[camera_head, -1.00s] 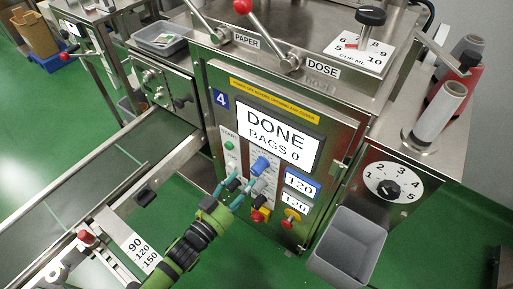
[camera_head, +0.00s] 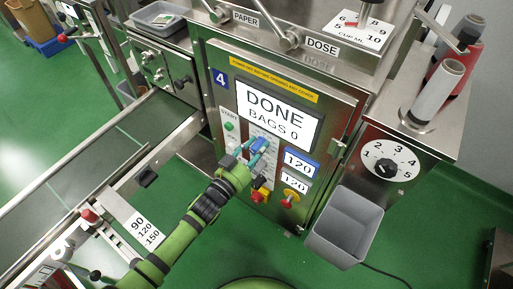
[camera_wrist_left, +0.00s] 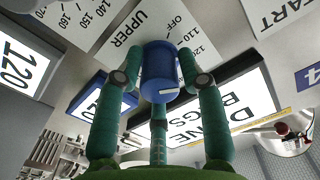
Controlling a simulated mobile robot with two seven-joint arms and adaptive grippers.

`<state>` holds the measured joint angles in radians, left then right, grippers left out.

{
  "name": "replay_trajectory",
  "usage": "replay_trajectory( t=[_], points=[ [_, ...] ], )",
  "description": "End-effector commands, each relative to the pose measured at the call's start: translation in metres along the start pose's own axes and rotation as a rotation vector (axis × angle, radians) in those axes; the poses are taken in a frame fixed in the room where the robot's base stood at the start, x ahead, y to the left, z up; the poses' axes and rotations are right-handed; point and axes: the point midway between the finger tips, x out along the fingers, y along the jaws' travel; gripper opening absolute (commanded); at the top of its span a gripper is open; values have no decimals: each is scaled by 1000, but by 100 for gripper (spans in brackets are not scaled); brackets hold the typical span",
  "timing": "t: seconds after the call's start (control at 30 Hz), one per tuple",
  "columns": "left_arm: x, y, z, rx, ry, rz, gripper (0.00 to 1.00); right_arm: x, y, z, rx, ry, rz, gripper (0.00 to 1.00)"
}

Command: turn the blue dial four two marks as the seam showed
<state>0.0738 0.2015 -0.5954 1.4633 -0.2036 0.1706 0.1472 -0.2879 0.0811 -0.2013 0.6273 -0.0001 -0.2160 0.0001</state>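The blue dial (camera_head: 259,144) sits on the front panel of the machine with the blue 4 plate (camera_head: 220,77), below the screen (camera_head: 277,116) reading DONE, BAGS 0. My left gripper (camera_head: 252,151) is at it. In the left wrist view the blue dial (camera_wrist_left: 160,70) stands between the teal fingers, which appear to be closed against its sides. A short white mark shows on the dial's near end. A scale plate (camera_wrist_left: 192,32) beside it reads UPPER, OFF, 110, 120. Two readouts (camera_head: 299,164) show 120. My right gripper is not in view.
A red-and-yellow stop button (camera_head: 260,194) and a red knob (camera_head: 290,198) sit below the dial. A grey bin (camera_head: 346,228) hangs at the right, under a black dial (camera_head: 389,166) numbered 1 to 5. A conveyor (camera_head: 105,150) runs at the left.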

Motion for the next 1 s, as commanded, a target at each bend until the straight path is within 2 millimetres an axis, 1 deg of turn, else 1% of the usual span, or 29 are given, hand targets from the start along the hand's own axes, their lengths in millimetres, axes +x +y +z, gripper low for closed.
replay_trajectory(
  t=[0.03,0.07,0.3,0.53,0.77,1.0],
  points=[
    [0,0,0,0,0,0,7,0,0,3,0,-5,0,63],
    [0,0,0,0,0,0,0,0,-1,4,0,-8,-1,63],
    [0,0,-1,5,2,0,0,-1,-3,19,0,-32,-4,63],
    [0,0,-1,67,3,0,0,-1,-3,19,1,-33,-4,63],
    [0,0,-1,226,4,-1,0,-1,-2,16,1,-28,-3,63],
    [0,0,-2,451,5,-2,0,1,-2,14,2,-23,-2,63]
  ],
)
